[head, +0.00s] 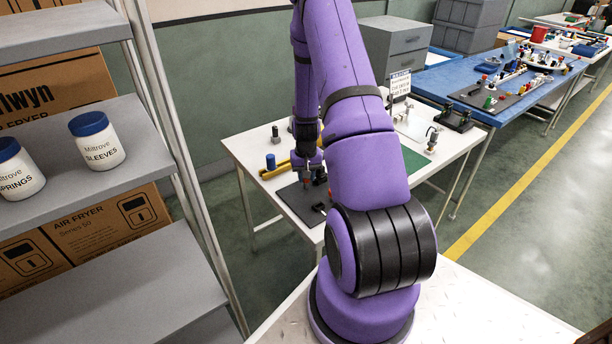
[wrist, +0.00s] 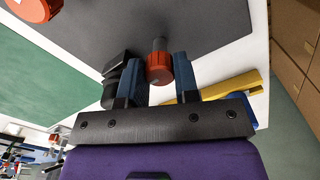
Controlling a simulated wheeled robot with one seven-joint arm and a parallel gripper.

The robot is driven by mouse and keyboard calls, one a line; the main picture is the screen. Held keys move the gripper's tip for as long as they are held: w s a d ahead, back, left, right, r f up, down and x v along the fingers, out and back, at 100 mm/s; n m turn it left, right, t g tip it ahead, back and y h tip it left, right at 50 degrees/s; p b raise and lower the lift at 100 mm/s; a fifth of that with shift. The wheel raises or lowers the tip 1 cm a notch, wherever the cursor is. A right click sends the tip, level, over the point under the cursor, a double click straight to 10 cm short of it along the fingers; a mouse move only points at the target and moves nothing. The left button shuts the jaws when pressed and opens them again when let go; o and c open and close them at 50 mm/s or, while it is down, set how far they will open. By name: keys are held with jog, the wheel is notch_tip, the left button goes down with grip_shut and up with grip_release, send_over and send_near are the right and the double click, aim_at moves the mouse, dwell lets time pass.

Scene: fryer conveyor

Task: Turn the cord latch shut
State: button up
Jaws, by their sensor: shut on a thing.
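An orange-red ribbed knob (wrist: 158,68) with a grey stem stands at the dark grey mat (wrist: 215,25) in the wrist view. I take it for the cord latch, but no label shows. My gripper (wrist: 161,63) has its blue fingers on either side of the knob and is shut on it. In the head view my gripper (head: 307,178) points down over the dark mat on the white table. The knob is small there and partly hidden by the fingers, and its turn angle cannot be told.
A second orange-red knob (wrist: 40,8) is at the wrist view's top left. A black block (wrist: 112,82) stands close by the left finger. A yellow bar (wrist: 232,85) lies right of my gripper. A green mat (head: 413,161) and small fixtures occupy the table's right side.

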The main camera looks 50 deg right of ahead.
dwell(0.3)
jog(key=o, duration=0.9)
jog(key=shift+o, duration=0.2)
jog(key=shift+r, duration=0.1)
notch_tip(320, 180, up, 11)
dwell(0.5)
